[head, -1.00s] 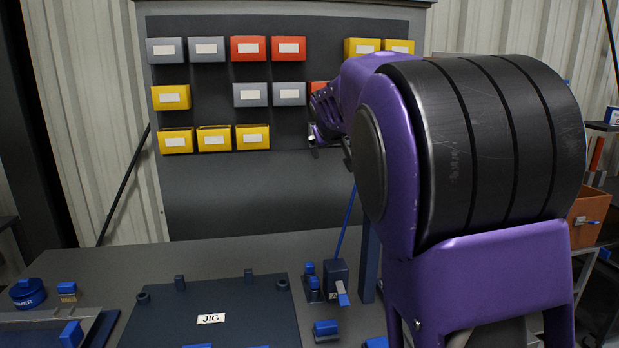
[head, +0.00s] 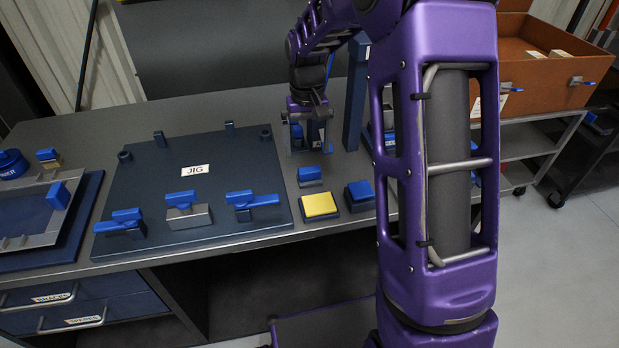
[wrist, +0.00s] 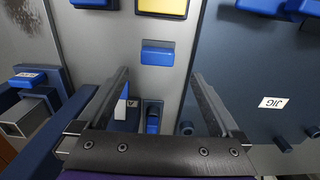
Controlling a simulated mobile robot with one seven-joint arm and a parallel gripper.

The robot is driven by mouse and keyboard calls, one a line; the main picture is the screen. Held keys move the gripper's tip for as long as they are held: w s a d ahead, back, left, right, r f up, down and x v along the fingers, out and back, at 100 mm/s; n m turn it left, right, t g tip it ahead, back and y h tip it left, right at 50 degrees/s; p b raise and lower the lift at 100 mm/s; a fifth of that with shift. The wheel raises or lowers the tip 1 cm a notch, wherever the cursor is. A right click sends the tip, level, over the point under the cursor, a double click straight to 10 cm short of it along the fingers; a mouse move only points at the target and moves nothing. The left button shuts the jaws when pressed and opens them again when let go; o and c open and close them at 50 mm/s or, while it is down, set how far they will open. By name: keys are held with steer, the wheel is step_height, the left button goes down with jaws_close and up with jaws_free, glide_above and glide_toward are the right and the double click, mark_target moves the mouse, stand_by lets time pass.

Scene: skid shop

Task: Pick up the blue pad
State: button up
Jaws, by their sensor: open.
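The likely blue pad (head: 360,191) is a square blue top on a dark base near the bench's front edge, right of the yellow pad (head: 320,205). In the wrist view a blue top (wrist: 92,2), cut by the upper edge, sits beside the yellow pad (wrist: 163,5). My gripper (head: 309,148) is open and empty, pointing down behind both pads and apart from them. In the wrist view its fingers (wrist: 160,75) are spread, with a small blue-topped block (wrist: 157,55) just beyond the tips.
The JIG plate (head: 150,180) with several blue-handled clamps lies to the left. A dark blue post (head: 356,95) stands close right of my gripper. A blue-handled fixture (wrist: 152,118) shows between my fingers. An orange bin (head: 550,85) stands on a cart at the right.

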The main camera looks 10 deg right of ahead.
mark_target(309, 169)
steer(key=f, duration=0.4)
steer(key=f+b, duration=0.1)
steer(key=f, duration=0.3)
steer(key=shift+s+d+f, duration=0.1)
steer(key=shift+d+f, duration=0.1)
steer(key=c, duration=1.3)
